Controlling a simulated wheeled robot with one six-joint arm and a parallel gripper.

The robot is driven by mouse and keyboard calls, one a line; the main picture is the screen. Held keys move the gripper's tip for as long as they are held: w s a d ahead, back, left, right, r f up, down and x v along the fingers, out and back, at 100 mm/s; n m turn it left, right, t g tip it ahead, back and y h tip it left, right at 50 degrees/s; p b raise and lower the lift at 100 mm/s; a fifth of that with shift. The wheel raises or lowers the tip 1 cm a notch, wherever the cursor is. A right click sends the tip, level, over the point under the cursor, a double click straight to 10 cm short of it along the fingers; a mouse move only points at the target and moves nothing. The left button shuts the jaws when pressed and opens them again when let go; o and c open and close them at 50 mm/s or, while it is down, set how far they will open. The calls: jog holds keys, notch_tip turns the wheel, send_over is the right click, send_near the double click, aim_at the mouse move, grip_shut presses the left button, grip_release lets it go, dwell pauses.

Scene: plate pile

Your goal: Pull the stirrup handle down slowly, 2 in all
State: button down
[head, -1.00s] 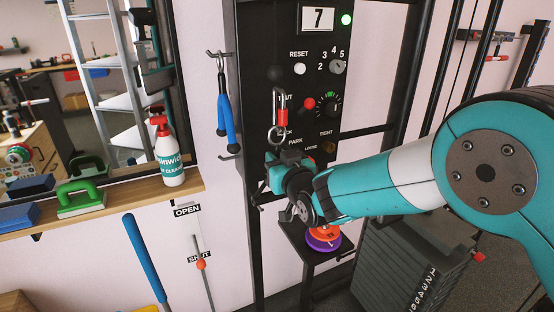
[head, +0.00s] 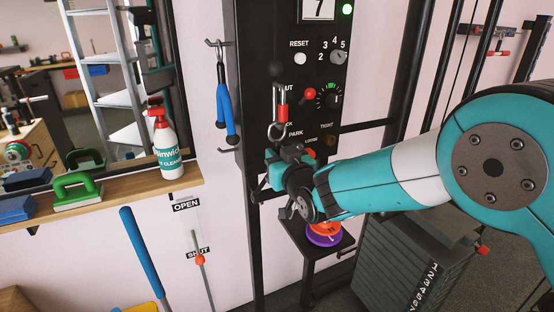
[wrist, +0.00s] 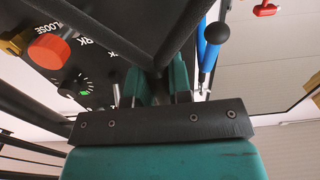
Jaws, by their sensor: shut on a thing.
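My gripper (head: 277,172) is in front of the black machine column, below the dial panel. It is shut on the black stirrup handle (wrist: 158,48), whose two dark sides spread upward from between the teal fingers in the wrist view. In the head view my gripper and wrist hide most of the handle. Just above hangs a carabiner with a red sleeve (head: 281,101) and a metal ring.
The panel carries a red knob (head: 309,94), dials and a counter (head: 319,9), cut off at the top. A blue-handled tool (head: 226,108) hangs left. A black weight stack (head: 400,268) stands right. Orange and purple discs (head: 324,238) sit on a small platform below.

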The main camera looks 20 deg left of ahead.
aim_at(277, 123)
jog(key=shift+r, duration=0.35)
jog(key=shift+r+p, duration=0.4)
jog(key=shift+r, duration=0.75)
jog(key=shift+r+p, duration=0.35)
jog(key=shift+r, duration=0.85)
jog(key=shift+r+p, duration=0.3)
jog(key=shift+r, duration=0.85)
